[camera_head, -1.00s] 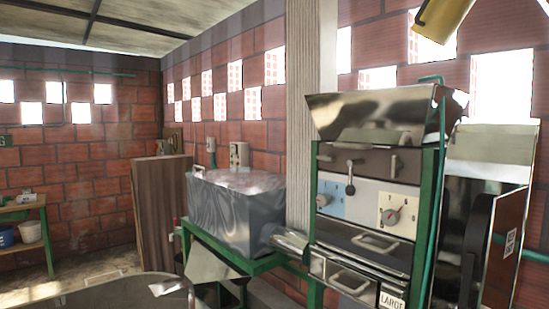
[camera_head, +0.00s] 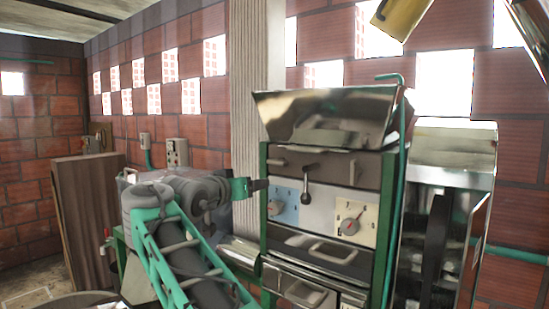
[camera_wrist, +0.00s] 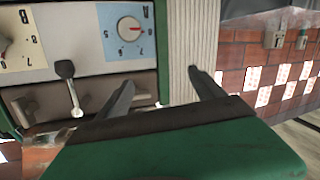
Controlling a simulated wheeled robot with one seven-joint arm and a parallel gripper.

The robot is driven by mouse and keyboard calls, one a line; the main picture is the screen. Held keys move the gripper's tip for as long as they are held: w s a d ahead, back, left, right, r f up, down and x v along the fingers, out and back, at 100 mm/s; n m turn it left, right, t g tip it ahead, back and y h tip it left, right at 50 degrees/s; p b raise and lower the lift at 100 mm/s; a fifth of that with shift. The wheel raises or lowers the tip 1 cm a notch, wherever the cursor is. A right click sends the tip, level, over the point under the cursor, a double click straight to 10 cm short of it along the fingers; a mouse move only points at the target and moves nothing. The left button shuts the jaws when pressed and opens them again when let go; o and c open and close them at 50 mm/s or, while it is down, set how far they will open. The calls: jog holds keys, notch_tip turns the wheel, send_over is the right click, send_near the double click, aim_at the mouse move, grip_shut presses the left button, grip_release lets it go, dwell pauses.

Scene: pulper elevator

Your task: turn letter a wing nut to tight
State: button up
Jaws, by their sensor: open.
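The green-framed machine (camera_head: 330,140) has a dark strip with a left wing nut (camera_head: 278,162), a right wing nut (camera_head: 352,168) and a black lever (camera_head: 308,172) between them. My gripper (camera_head: 262,185) is in front of the machine's left side, just below the left wing nut in the picture. The upside-down wrist view shows my gripper (camera_wrist: 160,78) with its two dark fingers spread and nothing clearly held. The right wing nut (camera_wrist: 22,108) also shows there; the left one is largely hidden by a finger.
A blue dial panel (camera_head: 283,206) and a cream dial panel (camera_head: 350,222) sit below the strip. A concrete pillar (camera_head: 258,60) stands behind the machine's left side. A shiny metal unit (camera_head: 450,150) stands to the right, and a wooden panel (camera_head: 88,220) to the left.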

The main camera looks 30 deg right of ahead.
aim_at(274, 163)
jog(key=d+r+m+g+h+p, duration=0.1)
jog(key=d, duration=0.2)
jog(key=d+r+m+g+h+p, duration=0.1)
jog(key=d+r, duration=0.1)
jog(key=d, duration=0.1)
jog(key=d+r+m+g+h+p, duration=0.1)
jog(key=d+r, duration=0.1)
jog(key=d, duration=0.1)
jog(key=shift+w+d+f, duration=0.1)
jog(key=shift+w+d, duration=0.1)
jog(key=shift+d, duration=0.1)
jog(key=shift+c, duration=0.2)
jog(key=c, duration=1.3)
